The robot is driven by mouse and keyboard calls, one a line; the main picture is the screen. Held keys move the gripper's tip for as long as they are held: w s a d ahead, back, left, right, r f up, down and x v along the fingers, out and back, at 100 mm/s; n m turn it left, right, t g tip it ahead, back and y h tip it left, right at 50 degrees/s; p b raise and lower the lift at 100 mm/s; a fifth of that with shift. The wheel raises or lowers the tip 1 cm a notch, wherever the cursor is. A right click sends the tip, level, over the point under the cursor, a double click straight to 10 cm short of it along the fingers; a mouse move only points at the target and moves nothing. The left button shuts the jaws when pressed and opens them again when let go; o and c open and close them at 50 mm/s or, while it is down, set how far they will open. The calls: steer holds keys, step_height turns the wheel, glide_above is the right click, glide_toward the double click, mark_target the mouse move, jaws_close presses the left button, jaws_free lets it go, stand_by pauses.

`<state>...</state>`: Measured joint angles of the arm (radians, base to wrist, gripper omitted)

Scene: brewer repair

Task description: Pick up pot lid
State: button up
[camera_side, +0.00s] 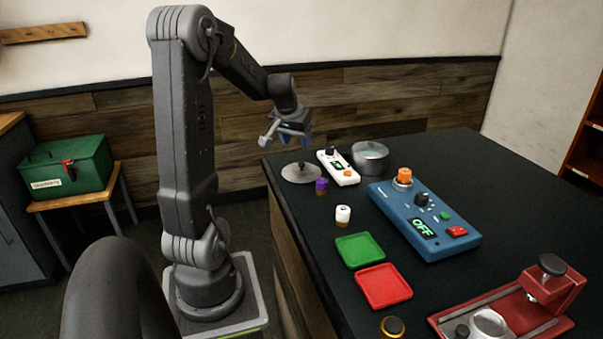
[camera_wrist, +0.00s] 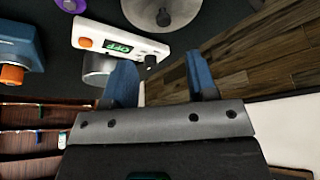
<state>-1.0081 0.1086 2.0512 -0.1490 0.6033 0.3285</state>
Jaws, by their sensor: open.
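The pot lid (camera_side: 302,173) is a grey metal disc with a dark knob.
A white device (camera_side: 338,168) lies right of the lid, with a metal pot (camera_side: 370,158) beyond. A blue control box (camera_side: 424,222), green tray (camera_side: 360,250), red tray (camera_side: 384,287) and red machine (camera_side: 520,305) occupy the table. Its back right is clear.

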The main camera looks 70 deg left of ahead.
glide_above(302, 163)
steer(key=s+d, duration=0.2)
steer(key=f, duration=0.4)
steer(key=shift+w+f, duration=0.2)
steer(key=shift+w, duration=0.05)
steer(key=shift+a+x, duration=0.15)
steer(key=shift+x, duration=1.2)
steer(key=shift+a+x, duration=0.15)
steer(key=shift+x, duration=1.15)
steer(key=shift+s, duration=0.1)
steer(key=shift+c, duration=0.3)
steer(key=shift+r, duration=0.1)
jaws_close()
